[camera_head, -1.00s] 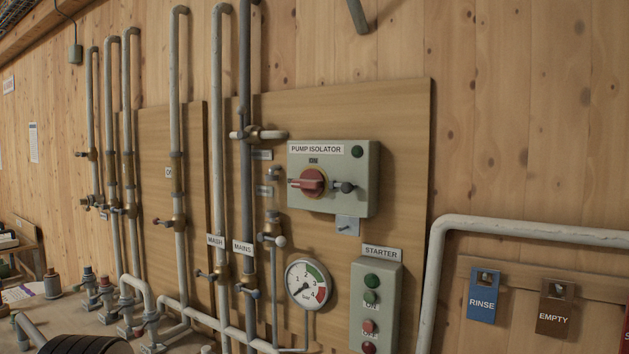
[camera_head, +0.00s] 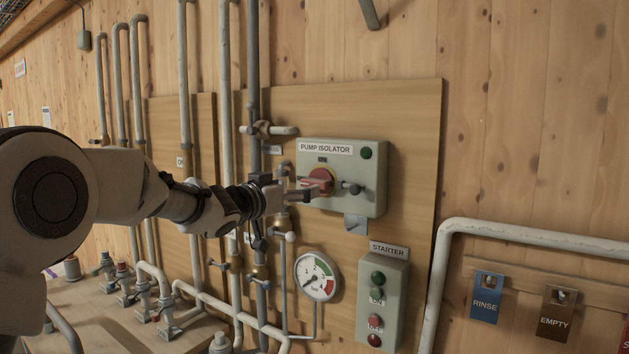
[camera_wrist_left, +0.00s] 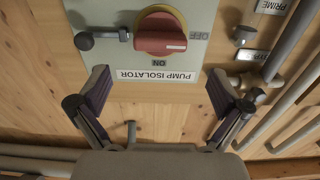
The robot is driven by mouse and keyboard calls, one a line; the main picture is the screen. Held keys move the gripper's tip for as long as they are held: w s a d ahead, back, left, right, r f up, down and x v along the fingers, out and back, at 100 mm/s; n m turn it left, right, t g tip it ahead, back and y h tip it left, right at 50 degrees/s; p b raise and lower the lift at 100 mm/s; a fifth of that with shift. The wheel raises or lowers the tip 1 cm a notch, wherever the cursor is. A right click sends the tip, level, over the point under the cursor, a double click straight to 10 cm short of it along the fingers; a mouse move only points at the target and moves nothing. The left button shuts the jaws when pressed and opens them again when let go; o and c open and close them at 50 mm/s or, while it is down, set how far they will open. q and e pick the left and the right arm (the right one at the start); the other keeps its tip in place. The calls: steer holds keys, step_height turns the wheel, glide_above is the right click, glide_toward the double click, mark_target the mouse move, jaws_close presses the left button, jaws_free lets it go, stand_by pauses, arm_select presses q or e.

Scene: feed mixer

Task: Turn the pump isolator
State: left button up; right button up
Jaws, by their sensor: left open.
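The pump isolator (camera_head: 366,196) is a grey-green box on a wooden board, with a red handle (camera_head: 318,182) on its front. In the left wrist view the box is upside down, and the red handle (camera_wrist_left: 160,42) sits over a yellow disc. The handle lies level, its white mark toward the OFF label (camera_wrist_left: 199,36); ON is at its side. A dark-knobbed pin (camera_head: 352,188) stands beside it. My left gripper (camera_wrist_left: 160,88) is open and empty, facing the box, its fingers apart and short of the handle. In the head view its fingers are partly hard to make out. My right gripper is not in view.
Vertical pipes (camera_head: 225,60) run beside the isolator. A gauge (camera_head: 316,277) and the starter box (camera_head: 382,300) are below. A thick bent pipe (camera_head: 435,270) and the RINSE (camera_head: 486,300) and EMPTY (camera_head: 556,315) tags are at right.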

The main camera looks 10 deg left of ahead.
mark_target(312, 184)
arm_select(q)
steer(key=p+x, duration=0.2)
steer(key=x, duration=0.3)
steer(key=shift+w, duration=0.25)
steer(key=shift+w+d, duration=0.25)
steer(key=shift+w, duration=0.05)
steer(key=shift+s+f, duration=0.1)
steer(key=shift+a, duration=0.1)
steer(key=shift+c, duration=0.4)
steer(key=c, duration=1.1)
